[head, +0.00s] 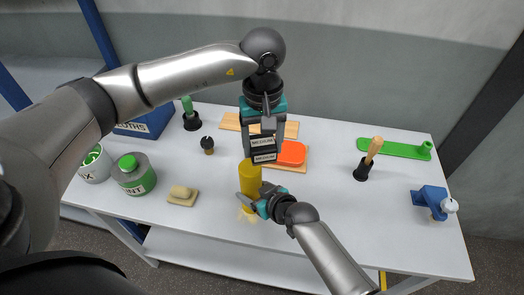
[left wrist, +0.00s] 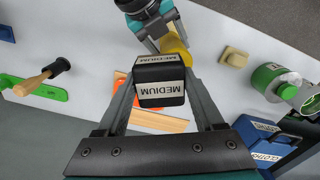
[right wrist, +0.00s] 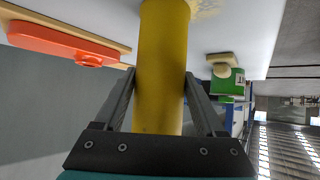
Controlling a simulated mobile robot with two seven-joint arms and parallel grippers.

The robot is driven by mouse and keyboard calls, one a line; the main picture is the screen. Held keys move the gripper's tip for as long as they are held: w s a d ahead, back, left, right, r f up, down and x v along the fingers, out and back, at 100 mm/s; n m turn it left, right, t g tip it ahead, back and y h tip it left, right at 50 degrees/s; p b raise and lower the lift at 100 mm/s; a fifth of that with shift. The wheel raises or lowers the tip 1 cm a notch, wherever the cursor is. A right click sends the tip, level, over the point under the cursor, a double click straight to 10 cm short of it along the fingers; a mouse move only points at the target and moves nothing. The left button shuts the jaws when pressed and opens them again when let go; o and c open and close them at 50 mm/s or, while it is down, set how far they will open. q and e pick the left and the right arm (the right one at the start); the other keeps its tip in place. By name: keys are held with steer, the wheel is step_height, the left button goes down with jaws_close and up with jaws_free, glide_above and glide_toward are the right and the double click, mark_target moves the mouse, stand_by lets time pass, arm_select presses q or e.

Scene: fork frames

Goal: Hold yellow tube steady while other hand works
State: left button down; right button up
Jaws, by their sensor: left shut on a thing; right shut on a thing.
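The yellow tube (head: 250,178) stands roughly upright near the front middle of the table. My right gripper (head: 254,201) is shut around its lower part; in the right wrist view the tube (right wrist: 161,70) runs between both fingers (right wrist: 160,95). My left gripper (head: 263,135) is shut on a black block (head: 264,150) with white "MEDIUM" labels. The left wrist view shows the block (left wrist: 160,82) between the fingertips, with the tube (left wrist: 177,48) just beyond it. The block is close to the tube's top; I cannot tell whether they touch. The tube's foot is partly hidden by my right gripper.
An orange piece (head: 291,153) lies on a wooden board behind the block. A wooden-handled tool (head: 368,160) and a blue vise (head: 433,200) are right. The right front is clear.

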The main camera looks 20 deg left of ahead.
arm_select(q)
steer(key=shift+r, duration=1.6)
arm_select(e)
steer(key=o, duration=1.5)
steer(key=shift+v, duration=6)
steer(key=shift+d, duration=0.1)
